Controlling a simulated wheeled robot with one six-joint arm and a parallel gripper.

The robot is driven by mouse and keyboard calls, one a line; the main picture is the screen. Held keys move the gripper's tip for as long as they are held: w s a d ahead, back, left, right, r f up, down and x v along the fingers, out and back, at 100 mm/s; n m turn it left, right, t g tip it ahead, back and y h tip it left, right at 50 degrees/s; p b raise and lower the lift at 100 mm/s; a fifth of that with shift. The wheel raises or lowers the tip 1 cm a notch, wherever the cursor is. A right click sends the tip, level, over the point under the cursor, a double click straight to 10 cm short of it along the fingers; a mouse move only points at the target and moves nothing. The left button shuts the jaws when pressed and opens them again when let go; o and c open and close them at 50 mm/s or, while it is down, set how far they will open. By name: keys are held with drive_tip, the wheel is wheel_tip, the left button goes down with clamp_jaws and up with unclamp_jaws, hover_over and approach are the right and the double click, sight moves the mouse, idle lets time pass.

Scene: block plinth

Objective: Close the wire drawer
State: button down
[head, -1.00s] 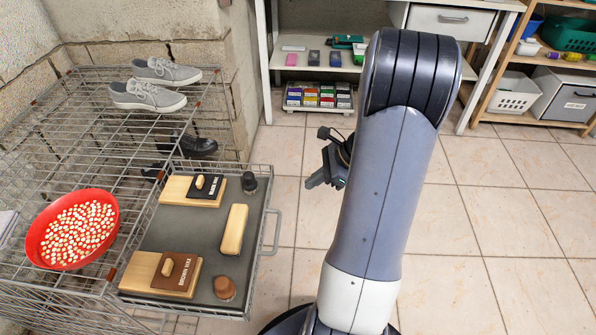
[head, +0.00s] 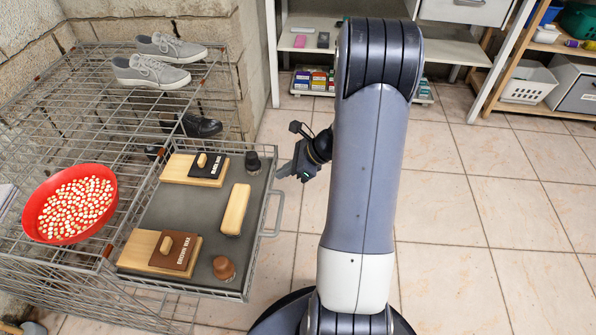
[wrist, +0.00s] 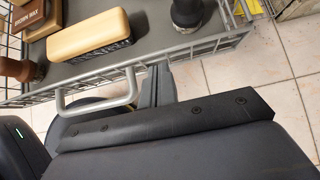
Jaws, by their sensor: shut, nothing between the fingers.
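The wire drawer (head: 208,203) is pulled out from the wire rack (head: 85,125) on the left, its grey lining and contents exposed. Its handle (head: 276,216) is a grey loop on the front; the handle also shows in the wrist view (wrist: 97,106). My gripper (head: 283,172) is shut and empty, just outside the drawer front, nearer its far corner. In the wrist view the fingers (wrist: 158,84) point at the front rim, beside the handle. I cannot tell whether they touch the rim.
The drawer holds wooden brushes (head: 236,208), wax boxes and small knobbed daubers (head: 224,268). A red bowl (head: 71,203) and grey shoes (head: 151,72) sit on the rack. Shelves stand at the back. The tiled floor (head: 465,220) to the right is clear.

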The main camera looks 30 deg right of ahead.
drive_tip(key=shift+w+a, duration=0.2)
drive_tip(key=shift+a, duration=0.1)
drive_tip(key=p, duration=0.5)
hover_over(184, 174)
drive_tip(key=shift+s, duration=0.1)
drive_tip(key=shift+r, duration=0.1)
idle(0.4)
